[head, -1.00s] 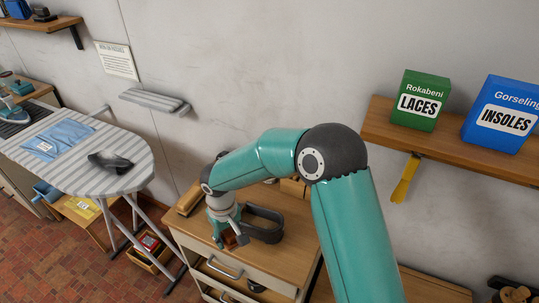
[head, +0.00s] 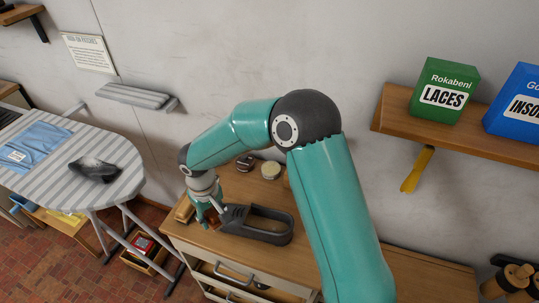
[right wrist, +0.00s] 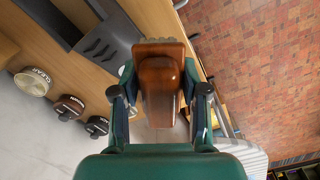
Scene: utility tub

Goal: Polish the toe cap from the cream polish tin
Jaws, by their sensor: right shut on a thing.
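My right gripper (head: 207,220) is at the left end of the dark grey holder on the wooden cabinet top. It is shut on a brown wooden brush-like block (right wrist: 160,88), which shows between the fingers in the right wrist view. A round tin with a cream top marked CLEAR (right wrist: 33,83) stands to the left in that view, and it also shows in the head view (head: 270,170). Two dark-topped tins (right wrist: 68,107) (right wrist: 96,126) stand beside it. My left gripper is not in view.
The grey slotted holder (head: 277,238) lies beside my gripper. The ironing board (head: 125,188) also bears a blue cloth (head: 35,143). A wall shelf with a green box (head: 443,90) and a blue box (head: 515,103) is at right. The cabinet's drawer (head: 235,279) is partly open.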

